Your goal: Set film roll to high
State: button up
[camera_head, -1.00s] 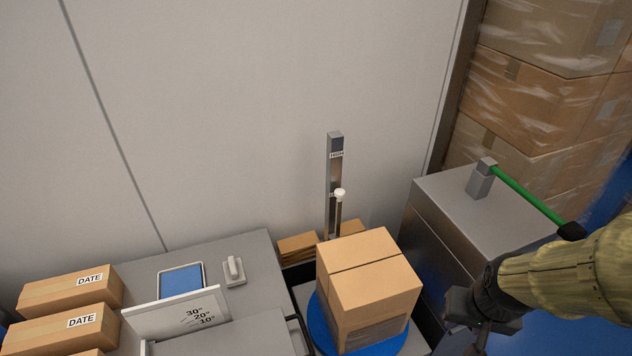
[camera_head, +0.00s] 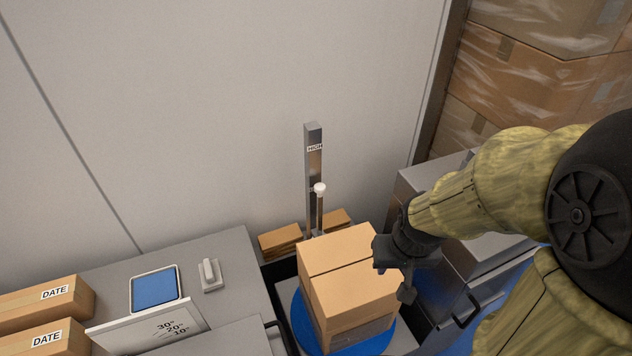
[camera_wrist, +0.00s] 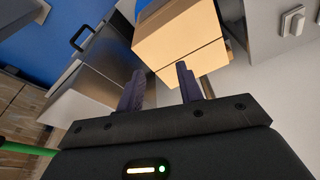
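A metal post (camera_head: 313,160) with a HIGH label near its top stands at the wall. A slim upright piece with a white round cap (camera_head: 320,188) is at its front, its cap below the label; I take it for the film roll, though its lower end is hidden by the carton. My gripper (camera_head: 394,280) is at the right side of the carton, right of and nearer than the post. In the wrist view its two fingers (camera_wrist: 160,86) are apart with nothing between them. A thin rod beside the right finger there is too small to identify.
A taped carton (camera_head: 350,275) stands on a blue turntable (camera_head: 303,325) just left of my gripper. It also shows in the wrist view (camera_wrist: 178,40). Grey cabinets (camera_head: 425,180) stand to the right. A counter (camera_head: 225,255) with a tablet and DATE boxes is at left.

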aim_at(320, 186)
jog(key=shift+o, duration=0.4)
jog(key=shift+s, duration=0.15)
jog(key=shift+o, duration=1.4)
jog(key=shift+s, duration=0.1)
jog(key=w+a+r, duration=0.1)
jog(key=w+a, duration=0.3)
jog(key=w, duration=0.5)
jog(key=w+a+r+t, duration=0.1)
jog(key=w+a+r, duration=0.1)
jog(key=w+a, duration=0.3)
jog(key=w+a+r, duration=0.2)
jog(key=w+a, duration=0.3)
jog(key=w, duration=0.9)
jog(key=shift+a+r+t, duration=0.15)
jog(key=shift+a+t, duration=0.05)
jog(key=shift+t, duration=0.2)
jog(key=p+x, duration=0.2)
jog(key=x, duration=1.5)
jog(key=shift+f+p, duration=0.2)
jog(key=shift+p, duration=0.1)
